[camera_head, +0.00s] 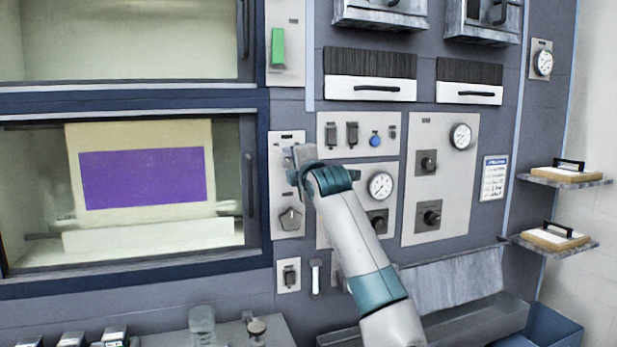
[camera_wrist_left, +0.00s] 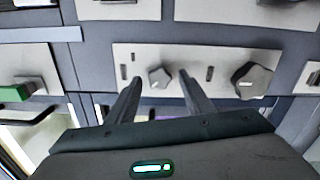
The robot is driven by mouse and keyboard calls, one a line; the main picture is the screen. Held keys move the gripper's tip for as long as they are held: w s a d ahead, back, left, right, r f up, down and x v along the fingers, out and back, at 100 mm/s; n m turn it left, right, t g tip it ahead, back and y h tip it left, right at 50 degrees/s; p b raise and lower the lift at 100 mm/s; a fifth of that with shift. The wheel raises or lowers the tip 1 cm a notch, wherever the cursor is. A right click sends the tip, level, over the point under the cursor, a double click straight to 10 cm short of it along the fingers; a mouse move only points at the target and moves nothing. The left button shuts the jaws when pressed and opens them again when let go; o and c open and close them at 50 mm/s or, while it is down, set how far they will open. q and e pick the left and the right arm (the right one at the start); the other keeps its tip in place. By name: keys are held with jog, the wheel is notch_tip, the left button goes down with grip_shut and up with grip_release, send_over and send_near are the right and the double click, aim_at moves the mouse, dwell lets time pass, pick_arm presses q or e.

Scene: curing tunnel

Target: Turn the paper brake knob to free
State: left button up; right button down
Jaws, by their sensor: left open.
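A narrow pale panel beside the lower window carries two grey knobs. The lower knob (camera_head: 290,218) is plain in the head view and also shows at right in the wrist view (camera_wrist_left: 255,80). The upper knob (camera_wrist_left: 160,77) shows in the wrist view and is mostly hidden by my gripper in the head view. I cannot read which one is the paper brake knob. My left gripper (camera_head: 292,162) is open in front of the upper knob, its fingertips on either side of it in the wrist view (camera_wrist_left: 160,84). Contact cannot be told. My right gripper is not in view.
A green switch (camera_head: 278,48) sits above the panel. The lower window (camera_head: 150,235) shows a sheet with a purple block. Gauges (camera_head: 380,186), small switches and more knobs (camera_head: 431,216) lie to the right. A black switch (camera_head: 290,275) is below the panel.

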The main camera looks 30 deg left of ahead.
jog(key=w+a+r+t+b, duration=0.2)
jog(key=w+a, duration=0.1)
jog(key=w, duration=0.2)
pick_arm(q)
jog(key=b+v, duration=0.3)
jog(key=v, duration=1.3)
jog(key=shift+d, duration=0.2)
pick_arm(e)
jog(key=d+g, duration=0.1)
jog(key=s+d+f, duration=0.1)
jog(key=d+f+g, duration=0.1)
jog(key=shift+s+d+f+g, duration=0.25)
jog(key=shift+d+g, duration=0.05)
jog(key=shift+d, duration=0.05)
pick_arm(q)
jog(key=shift+s+f, duration=0.1)
